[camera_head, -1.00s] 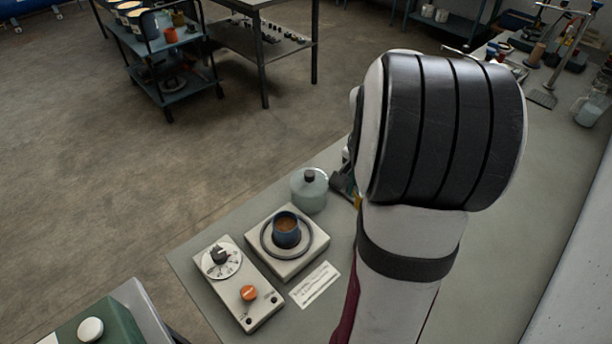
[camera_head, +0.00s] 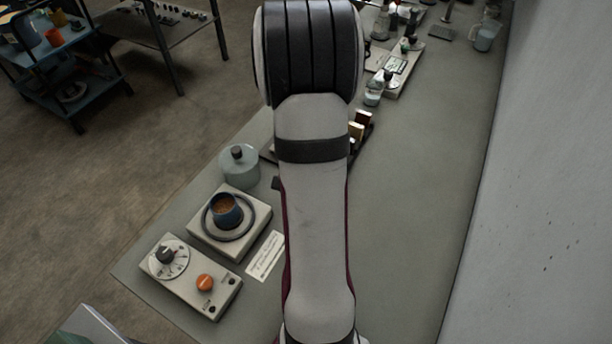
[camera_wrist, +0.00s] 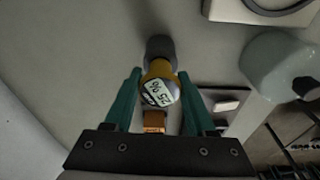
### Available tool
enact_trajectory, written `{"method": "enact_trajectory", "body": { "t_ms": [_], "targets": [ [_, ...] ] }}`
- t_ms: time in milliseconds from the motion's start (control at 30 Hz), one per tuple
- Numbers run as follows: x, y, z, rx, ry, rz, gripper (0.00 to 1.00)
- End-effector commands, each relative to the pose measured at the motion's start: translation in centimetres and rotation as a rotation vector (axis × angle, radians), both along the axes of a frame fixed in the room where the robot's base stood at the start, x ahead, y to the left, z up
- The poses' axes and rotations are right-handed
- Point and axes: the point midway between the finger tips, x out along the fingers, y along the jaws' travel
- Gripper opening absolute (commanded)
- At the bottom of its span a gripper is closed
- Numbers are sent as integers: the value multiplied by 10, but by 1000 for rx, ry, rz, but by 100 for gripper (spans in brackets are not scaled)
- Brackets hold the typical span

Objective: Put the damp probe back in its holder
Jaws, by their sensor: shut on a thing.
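The damp probe (camera_wrist: 160,84) shows in the wrist view as a yellow round head with a lit number display and a dark grey part beyond it. My gripper (camera_wrist: 159,76) has green fingers on either side of the probe and is shut on it. The probe appears held above the grey bench (camera_wrist: 85,50). In the head view my own arm hides the gripper and the probe. I cannot make out the holder with certainty in either view.
A dark tray (camera_head: 367,121) with orange-brown blocks (camera_head: 356,130) lies beside my arm. A lidded jar (camera_head: 239,168), a small pot (camera_head: 226,209) on a square base and a dial box (camera_head: 192,275) stand left. Glassware is farther back. The bench to the right is clear.

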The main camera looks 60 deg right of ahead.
Motion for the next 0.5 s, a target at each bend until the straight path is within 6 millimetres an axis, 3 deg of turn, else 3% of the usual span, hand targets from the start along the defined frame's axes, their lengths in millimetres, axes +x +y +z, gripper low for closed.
{"method": "enact_trajectory", "body": {
  "t_ms": [267,300,467,500],
  "targets": [
    [0,0,-1,0,0,0,0],
    [0,0,-1,0,0,0,61],
    [0,0,-1,0,0,0,90],
    [0,0,-1,0,0,0,91]
  ]
}}
